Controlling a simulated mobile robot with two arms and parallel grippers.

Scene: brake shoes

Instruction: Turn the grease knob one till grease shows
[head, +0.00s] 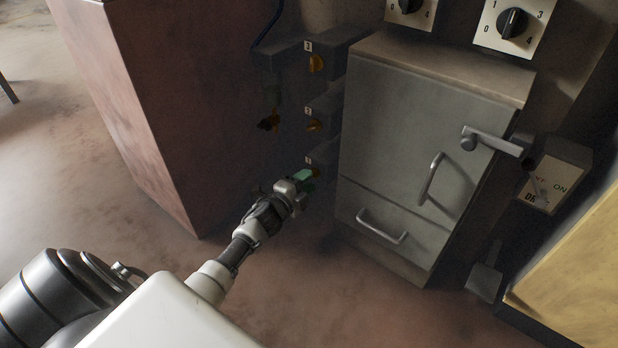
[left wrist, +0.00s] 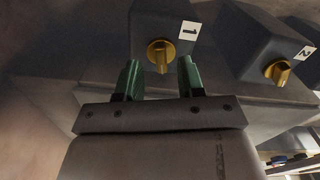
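Grease knob one (left wrist: 160,55) is a brass knob on a dark box, below a white label reading 1 in the left wrist view. In the head view its white label (head: 308,160) shows, and the knob is mostly hidden by my gripper. My left gripper (left wrist: 158,77) has two green fingers spread apart, one on each side of the knob in the picture. I cannot tell whether they touch it. It also shows in the head view (head: 304,175), at the lowest box. No grease can be made out. My right gripper is not in view.
Knob two (left wrist: 278,72) is on the neighbouring box, and knob three (head: 316,63) is above it in the head view. A grey cabinet (head: 395,130) with handles stands right of the knobs. A reddish block (head: 150,110) stands to the left. Dials (head: 513,23) and an ON/OFF switch (head: 548,185) are at right.

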